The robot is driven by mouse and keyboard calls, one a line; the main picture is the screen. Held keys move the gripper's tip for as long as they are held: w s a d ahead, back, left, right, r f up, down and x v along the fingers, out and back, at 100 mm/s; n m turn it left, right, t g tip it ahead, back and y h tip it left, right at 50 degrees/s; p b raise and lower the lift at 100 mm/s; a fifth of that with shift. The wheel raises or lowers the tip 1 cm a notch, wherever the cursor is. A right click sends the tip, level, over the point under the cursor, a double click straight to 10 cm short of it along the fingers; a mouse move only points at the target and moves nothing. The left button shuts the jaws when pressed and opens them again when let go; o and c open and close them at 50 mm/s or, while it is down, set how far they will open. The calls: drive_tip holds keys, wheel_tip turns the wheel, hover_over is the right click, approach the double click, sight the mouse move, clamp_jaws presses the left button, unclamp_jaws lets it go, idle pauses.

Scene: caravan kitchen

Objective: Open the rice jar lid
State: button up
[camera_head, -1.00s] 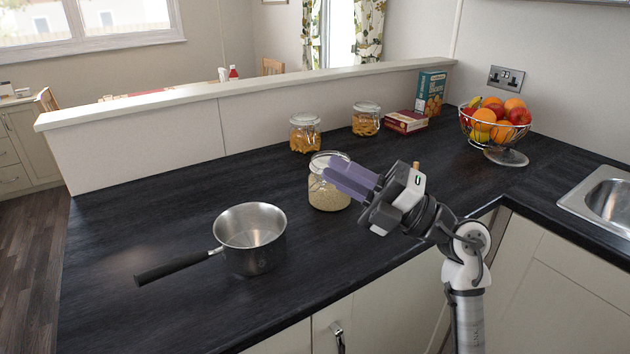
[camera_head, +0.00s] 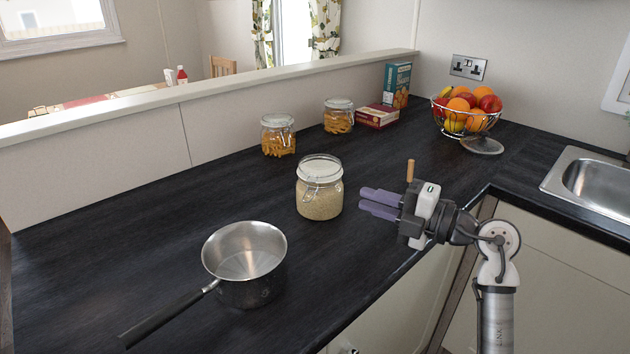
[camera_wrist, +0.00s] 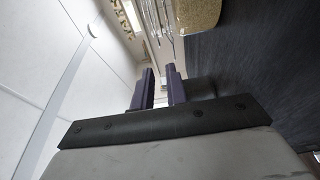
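The rice jar (camera_head: 320,198) is a clear glass jar of pale grains standing upright on the dark counter. Its glass lid (camera_head: 320,165) sits down on top, with a wire clasp (camera_head: 311,190) on its front left side. My gripper (camera_head: 368,201) is to the right of the jar, apart from it, with its purple fingers pointing left towards it. In the wrist view the fingers (camera_wrist: 159,88) are apart with nothing between them. The jar's grains (camera_wrist: 198,14) and wire clasp (camera_wrist: 158,22) show there beyond the fingertips, and the lid is largely out of view.
A steel saucepan (camera_head: 246,285) stands front left of the jar. Two pasta jars (camera_head: 278,142) (camera_head: 339,122), boxes (camera_head: 377,117) and a fruit basket (camera_head: 465,123) stand behind. A small wooden piece (camera_head: 410,171) shows behind my gripper. A sink (camera_head: 590,184) is at right.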

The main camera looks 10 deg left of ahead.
sight(316, 182)
drive_tip(key=p+x, duration=0.3)
drive_tip(key=x, duration=0.9)
clamp_jaws()
drive_tip(key=shift+r, duration=0.15)
